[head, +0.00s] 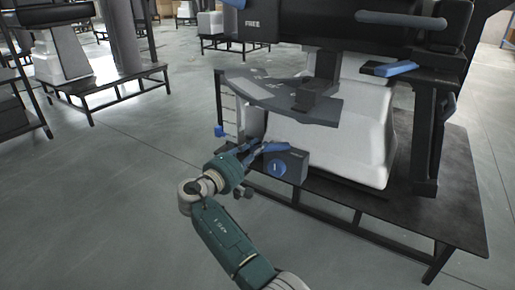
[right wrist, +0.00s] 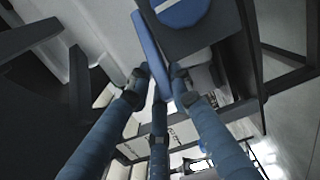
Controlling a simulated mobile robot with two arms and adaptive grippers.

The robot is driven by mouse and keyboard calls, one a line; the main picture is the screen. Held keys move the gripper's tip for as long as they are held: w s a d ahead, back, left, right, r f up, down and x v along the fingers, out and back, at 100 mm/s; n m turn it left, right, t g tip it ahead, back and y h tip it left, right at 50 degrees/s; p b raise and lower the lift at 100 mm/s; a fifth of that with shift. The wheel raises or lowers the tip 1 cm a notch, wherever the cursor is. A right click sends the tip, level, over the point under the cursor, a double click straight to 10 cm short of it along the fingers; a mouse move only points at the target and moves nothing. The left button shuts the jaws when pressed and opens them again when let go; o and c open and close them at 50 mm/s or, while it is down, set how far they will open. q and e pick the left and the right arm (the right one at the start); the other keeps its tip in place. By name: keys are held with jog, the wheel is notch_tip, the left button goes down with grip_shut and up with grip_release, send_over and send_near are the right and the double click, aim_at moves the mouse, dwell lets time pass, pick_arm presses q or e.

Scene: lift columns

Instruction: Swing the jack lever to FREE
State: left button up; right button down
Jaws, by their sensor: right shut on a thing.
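A dark jack box (head: 292,165) with a round blue dial (head: 277,169) sits at the front left edge of a low black platform. A flat blue lever (head: 273,147) lies along its upper left side. My right gripper (head: 254,151) reaches it from the left and is shut on the lever. In the right wrist view the lever (right wrist: 149,45) runs down between the fingers of my right gripper (right wrist: 160,82), and the jack box (right wrist: 205,30) is above right. My left gripper is out of view.
A large machine on a white column (head: 345,130) stands on the black platform (head: 450,190), with a grey curved plate (head: 270,92) overhanging the jack box. A blue handle (head: 395,68) is at the right. The floor (head: 120,190) to the left is clear.

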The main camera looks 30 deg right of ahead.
jog(key=shift+d, duration=0.1)
jog(key=c, duration=1.8)
grip_release()
jog(key=shift+s+a, duration=0.2)
jog(key=shift+a, duration=0.25)
jog(key=v, duration=0.6)
jog(key=shift+s+a, duration=0.15)
jog(key=shift+s, duration=0.05)
jog(key=shift+w, duration=0.1)
